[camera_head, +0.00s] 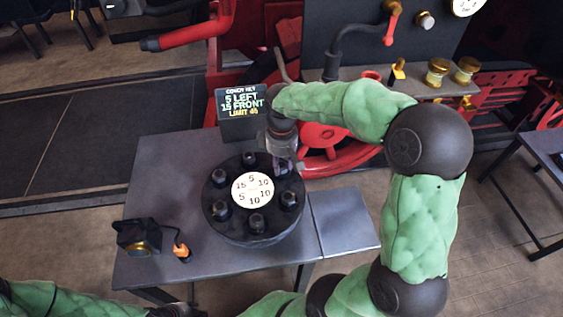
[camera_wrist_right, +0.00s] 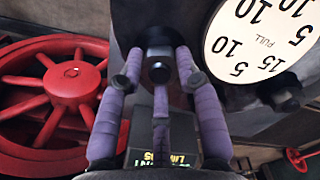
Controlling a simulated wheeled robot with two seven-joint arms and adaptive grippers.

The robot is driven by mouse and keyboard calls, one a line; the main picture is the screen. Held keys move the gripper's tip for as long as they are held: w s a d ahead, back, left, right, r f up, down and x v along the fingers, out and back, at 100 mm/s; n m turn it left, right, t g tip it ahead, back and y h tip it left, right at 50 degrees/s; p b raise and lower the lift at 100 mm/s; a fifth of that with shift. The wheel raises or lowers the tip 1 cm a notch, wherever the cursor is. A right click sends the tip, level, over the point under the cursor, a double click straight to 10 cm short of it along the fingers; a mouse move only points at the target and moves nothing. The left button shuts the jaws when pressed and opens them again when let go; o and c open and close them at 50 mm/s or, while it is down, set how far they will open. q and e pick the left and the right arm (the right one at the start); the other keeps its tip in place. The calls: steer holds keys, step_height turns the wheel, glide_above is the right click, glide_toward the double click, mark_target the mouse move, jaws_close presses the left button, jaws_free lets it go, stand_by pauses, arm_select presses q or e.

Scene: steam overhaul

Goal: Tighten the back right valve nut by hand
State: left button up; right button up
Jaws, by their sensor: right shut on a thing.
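A round dark valve cover (camera_head: 255,234) stands on the grey table, with several dark nuts around a white number plate (camera_head: 252,189). My right gripper (camera_head: 286,163) reaches down from above at the back right nut (camera_head: 282,171), which it partly hides. In the right wrist view the purple fingers of my right gripper (camera_wrist_right: 158,62) are around a dark hex nut (camera_wrist_right: 159,70) and shut on it. The number plate (camera_wrist_right: 262,42) shows beside it. Part of my left arm shows at the lower left of the head view, but its gripper does not.
A red wheel (camera_head: 324,138) is behind the table. A dark boxy device (camera_head: 138,238) and a small orange-tipped item (camera_head: 181,252) lie at the table's left. The side shelf (camera_head: 343,220) is bare.

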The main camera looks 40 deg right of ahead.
steer(key=m+p, duration=0.2)
steer(key=m, duration=0.2)
steer(key=shift+m, duration=0.3)
steer(key=m+p, duration=0.1)
steer(key=m, duration=0.4)
steer(key=shift+p, duration=0.3)
steer(key=shift+m, duration=0.3)
steer(key=o, duration=1.2)
steer(key=shift+c, duration=0.2)
steer(key=shift+r, duration=0.1)
step_height(320, 180, up, 12)
